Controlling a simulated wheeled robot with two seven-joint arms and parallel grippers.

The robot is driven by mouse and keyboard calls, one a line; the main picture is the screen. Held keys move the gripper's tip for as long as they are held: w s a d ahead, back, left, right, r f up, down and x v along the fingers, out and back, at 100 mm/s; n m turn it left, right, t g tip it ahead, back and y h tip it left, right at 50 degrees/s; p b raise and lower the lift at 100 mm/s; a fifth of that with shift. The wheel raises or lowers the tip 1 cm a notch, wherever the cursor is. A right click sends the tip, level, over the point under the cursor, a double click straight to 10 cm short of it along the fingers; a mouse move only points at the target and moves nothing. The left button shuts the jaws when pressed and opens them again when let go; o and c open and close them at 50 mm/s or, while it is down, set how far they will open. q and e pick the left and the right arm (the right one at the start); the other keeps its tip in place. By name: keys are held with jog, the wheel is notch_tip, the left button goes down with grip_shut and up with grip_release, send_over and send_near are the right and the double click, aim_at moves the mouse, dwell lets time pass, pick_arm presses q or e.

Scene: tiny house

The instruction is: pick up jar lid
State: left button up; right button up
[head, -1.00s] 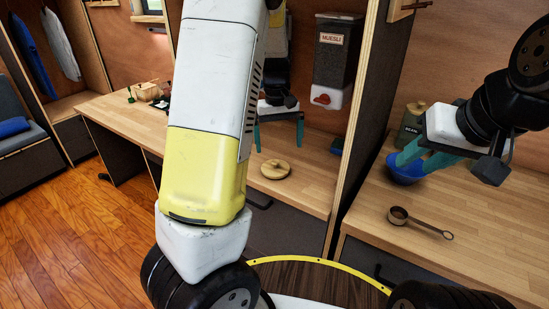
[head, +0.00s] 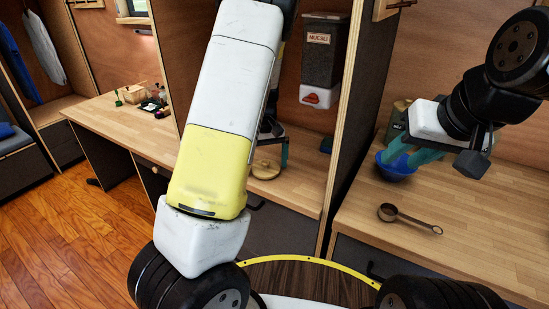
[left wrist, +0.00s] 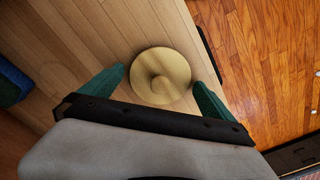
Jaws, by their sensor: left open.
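The jar lid (head: 265,170) is a round, light wooden disc with a knob, lying on the wooden counter behind my left arm. It shows whole in the left wrist view (left wrist: 160,76). My left gripper (left wrist: 159,79) is open, with one teal finger on each side of the lid and small gaps visible. In the head view, my left gripper (head: 268,158) is low at the lid, partly hidden by my own arm; whether it touches is unclear. My right gripper (head: 412,157) is over the right counter, its teal fingers overlapping a blue bowl (head: 398,172); its opening is unclear.
A muesli dispenser (head: 322,62) hangs on the wall above the lid. An upright wooden divider (head: 347,130) separates the two counters. A measuring scoop (head: 400,215) lies on the right counter, with a dark canister (head: 397,118) behind. The counter's front edge is close to the lid.

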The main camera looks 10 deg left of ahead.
pick_arm(q)
jog(key=c, duration=1.2)
jog(key=shift+c, duration=0.2)
